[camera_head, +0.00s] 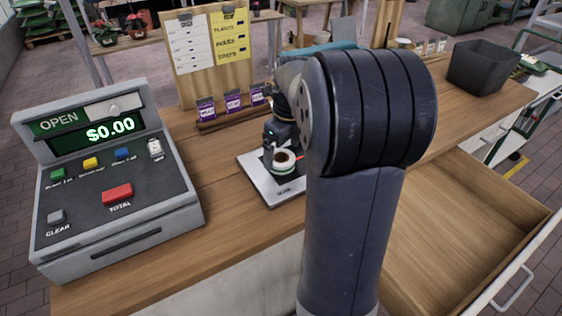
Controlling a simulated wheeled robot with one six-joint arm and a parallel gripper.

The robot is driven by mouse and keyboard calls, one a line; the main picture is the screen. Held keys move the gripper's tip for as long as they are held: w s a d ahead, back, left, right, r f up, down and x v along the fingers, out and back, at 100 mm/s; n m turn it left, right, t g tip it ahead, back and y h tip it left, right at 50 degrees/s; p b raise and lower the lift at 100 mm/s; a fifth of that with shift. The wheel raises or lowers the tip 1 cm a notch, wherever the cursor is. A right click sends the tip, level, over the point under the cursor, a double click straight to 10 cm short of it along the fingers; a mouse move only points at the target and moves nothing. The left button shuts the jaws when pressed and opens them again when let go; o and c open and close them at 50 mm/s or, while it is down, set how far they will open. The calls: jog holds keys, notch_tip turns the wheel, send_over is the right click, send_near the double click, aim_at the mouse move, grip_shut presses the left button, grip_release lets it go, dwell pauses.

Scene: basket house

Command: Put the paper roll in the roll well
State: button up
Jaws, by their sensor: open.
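A small round white and green thing with a brown centre (285,160), perhaps the paper roll, is at the flat scale (268,192) on the wooden counter. My gripper (284,149) is open at this round thing, pointing down. Whether the jaws touch it cannot be told, as my arm hides part of the area. The grey cash register (62,238) stands at the left, its display reading $0.00. A small white part (155,149) sits at the right of its key panel. I cannot tell which part is the roll well.
Purple packets (233,101) stand in a wooden rack behind the scale, before a price board (207,47). A dark bin (482,67) stands on the counter at the back right. An open, empty-looking drawer (455,215) juts out at the right. Counter between register and scale is clear.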

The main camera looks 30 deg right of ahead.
aim_at(284, 160)
jog(key=shift+w+f, duration=0.1)
jog(key=shift+f, duration=1.3)
jog(key=shift+a, duration=0.1)
jog(key=shift+c, duration=0.4)
jog(key=c, duration=1.1)
